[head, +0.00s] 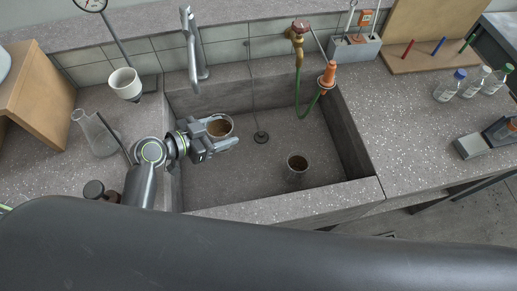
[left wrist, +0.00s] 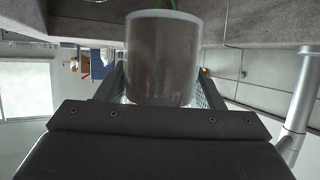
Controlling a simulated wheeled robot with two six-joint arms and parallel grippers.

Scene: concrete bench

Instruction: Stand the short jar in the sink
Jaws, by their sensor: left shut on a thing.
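My left gripper (head: 221,136) is shut on a jar (head: 219,127) with a pale rim and brown inside. The gripper reaches in from the left over the left part of the grey stone sink (head: 255,160). In the left wrist view the same jar (left wrist: 162,58) looks grey and upright between the two fingers. I cannot tell how far it is above the sink floor. A second small jar (head: 297,163), also dark brown inside, stands upright on the sink floor, right of the gripper and apart from it. My right gripper is not in view.
A drain (head: 261,137) lies between the two jars. A tap (head: 194,50) stands behind the sink; a green hose (head: 298,95) hangs at its back right. A glass flask (head: 98,135) and white cup (head: 125,84) are at left. Several bottles (head: 470,82) stand at right.

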